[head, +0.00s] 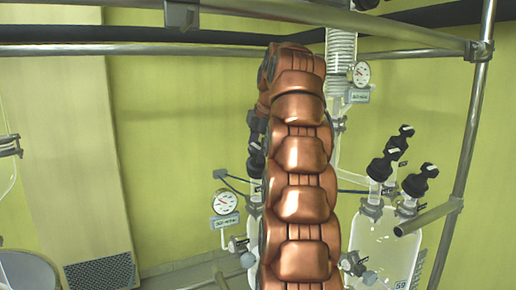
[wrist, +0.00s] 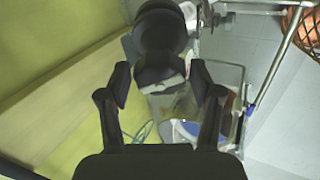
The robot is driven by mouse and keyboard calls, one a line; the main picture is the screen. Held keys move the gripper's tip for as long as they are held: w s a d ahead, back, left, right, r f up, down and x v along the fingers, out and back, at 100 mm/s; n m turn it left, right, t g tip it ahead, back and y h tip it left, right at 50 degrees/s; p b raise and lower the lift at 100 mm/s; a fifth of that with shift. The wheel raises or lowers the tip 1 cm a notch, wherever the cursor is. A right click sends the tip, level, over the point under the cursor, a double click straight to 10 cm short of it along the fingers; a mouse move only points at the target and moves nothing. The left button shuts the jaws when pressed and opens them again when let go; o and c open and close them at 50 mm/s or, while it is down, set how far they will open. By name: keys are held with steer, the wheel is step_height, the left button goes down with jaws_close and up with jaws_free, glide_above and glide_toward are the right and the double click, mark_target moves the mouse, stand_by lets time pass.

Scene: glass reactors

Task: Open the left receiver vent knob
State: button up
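In the wrist view, a black vent knob (wrist: 160,30) with a rounded top stands above a glass vessel (wrist: 205,108). The two black fingers of my gripper (wrist: 160,84) are spread, one on each side of the knob's lower part. A narrow gap seems to show on both sides, and contact cannot be made out. In the head view, dark knob parts (head: 256,163) show at the left edge of my copper arm. The arm hides most of the left receiver there, and my fingertips cannot be made out.
The right glass receiver (head: 385,247) carries several black knobs (head: 381,168). Two round pressure gauges, left (head: 224,202) and upper right (head: 361,74), stand close to my arm. A metal frame (head: 474,120) runs along the top and right. The left side by the green wall is mostly free.

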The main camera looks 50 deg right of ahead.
steer(key=shift+o, duration=0.6)
steer(key=shift+f+m, duration=0.1)
steer(key=shift+m, duration=0.2)
